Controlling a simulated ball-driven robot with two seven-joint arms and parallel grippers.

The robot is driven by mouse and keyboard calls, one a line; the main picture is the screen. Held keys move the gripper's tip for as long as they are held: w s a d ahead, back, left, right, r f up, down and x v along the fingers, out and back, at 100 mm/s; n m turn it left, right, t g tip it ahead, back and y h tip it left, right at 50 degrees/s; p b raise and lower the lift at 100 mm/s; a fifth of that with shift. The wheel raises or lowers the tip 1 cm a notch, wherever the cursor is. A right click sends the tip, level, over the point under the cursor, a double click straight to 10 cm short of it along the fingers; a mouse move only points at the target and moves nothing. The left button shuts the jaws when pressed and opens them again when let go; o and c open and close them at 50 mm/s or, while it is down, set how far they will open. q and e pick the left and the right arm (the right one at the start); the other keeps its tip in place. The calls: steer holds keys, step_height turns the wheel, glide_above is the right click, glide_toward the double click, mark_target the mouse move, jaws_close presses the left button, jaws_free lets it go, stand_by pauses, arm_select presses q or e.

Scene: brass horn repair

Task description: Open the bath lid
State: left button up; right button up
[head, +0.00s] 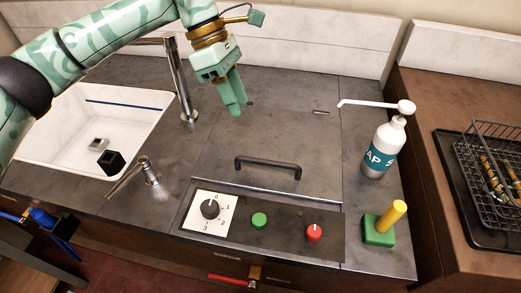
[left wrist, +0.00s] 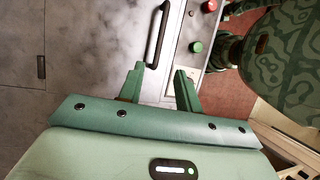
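The bath lid (head: 285,133) is a flat grey panel in the counter, lying shut and level with it. Its dark bar handle (head: 268,166) runs along the lid's front part. In the left wrist view the handle (left wrist: 157,34) shows beyond the fingertips. My left gripper (head: 232,106) is above the lid's back left part, behind the handle and apart from it. Its two fingers (left wrist: 160,80) are spread with nothing between them. My right gripper is not in view.
In front of the lid is a panel with a dial (head: 210,208), a green button (head: 259,220) and a red knob (head: 314,233). A soap bottle (head: 383,150) and a green block with a yellow handle (head: 379,231) stand right. A tap (head: 180,80) and sink (head: 62,127) are left.

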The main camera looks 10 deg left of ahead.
mark_target(263, 160)
arm_select(q)
steer(key=b+x, duration=0.2)
steer(key=x, duration=1.1)
steer(key=shift+d+f, duration=0.1)
steer(key=shift+f, duration=0.1)
jaws_close()
